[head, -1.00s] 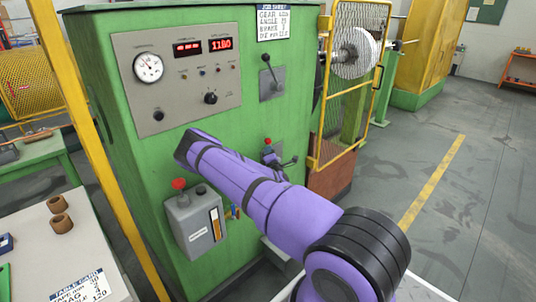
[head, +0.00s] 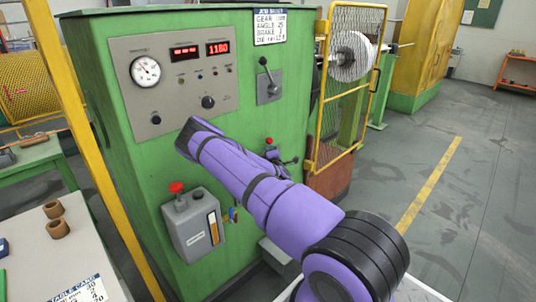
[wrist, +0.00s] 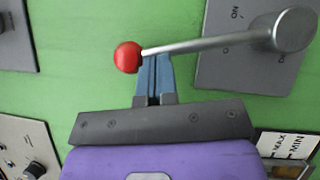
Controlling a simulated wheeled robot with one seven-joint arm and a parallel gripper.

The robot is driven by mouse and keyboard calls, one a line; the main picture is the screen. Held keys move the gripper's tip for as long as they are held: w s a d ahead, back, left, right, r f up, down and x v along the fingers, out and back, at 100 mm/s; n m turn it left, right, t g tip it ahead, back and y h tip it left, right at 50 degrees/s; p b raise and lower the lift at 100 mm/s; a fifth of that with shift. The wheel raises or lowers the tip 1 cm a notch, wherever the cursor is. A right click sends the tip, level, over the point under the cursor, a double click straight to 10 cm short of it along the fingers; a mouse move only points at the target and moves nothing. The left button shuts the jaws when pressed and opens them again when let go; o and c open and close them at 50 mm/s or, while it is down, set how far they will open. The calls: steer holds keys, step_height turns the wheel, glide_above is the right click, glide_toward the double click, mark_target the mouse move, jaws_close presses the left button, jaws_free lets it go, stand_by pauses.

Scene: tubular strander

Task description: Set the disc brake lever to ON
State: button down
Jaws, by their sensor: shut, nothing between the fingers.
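A lever with a red ball knob (wrist: 128,57) and a grey metal arm (wrist: 205,43) shows in the wrist view. Its hub is at the right, over a grey plate (wrist: 237,72) with upside-down lettering that seems to read ON. The lever arm lies nearly level in that view, ball to the left. My gripper (wrist: 153,62) is shut and empty, its blue fingertips just beside the lever arm near the ball. I cannot tell whether they touch.
The green machine cabinet (head: 130,190) carries a gauge panel (head: 160,105), a black-knobbed lever (head: 270,82) and a grey box (head: 192,230) with a red knob. A yellow mesh guard (head: 350,100) stands at the right. The floor beyond is clear.

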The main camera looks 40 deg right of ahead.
steer(key=d+m+g+y, duration=0.2)
steer(key=d+m, duration=0.3)
steer(key=d, duration=0.3)
steer(key=shift+d+r+g, duration=0.2)
steer(key=shift+r+g, duration=0.2)
steer(key=shift+d, duration=0.1)
stand_by(0.4)
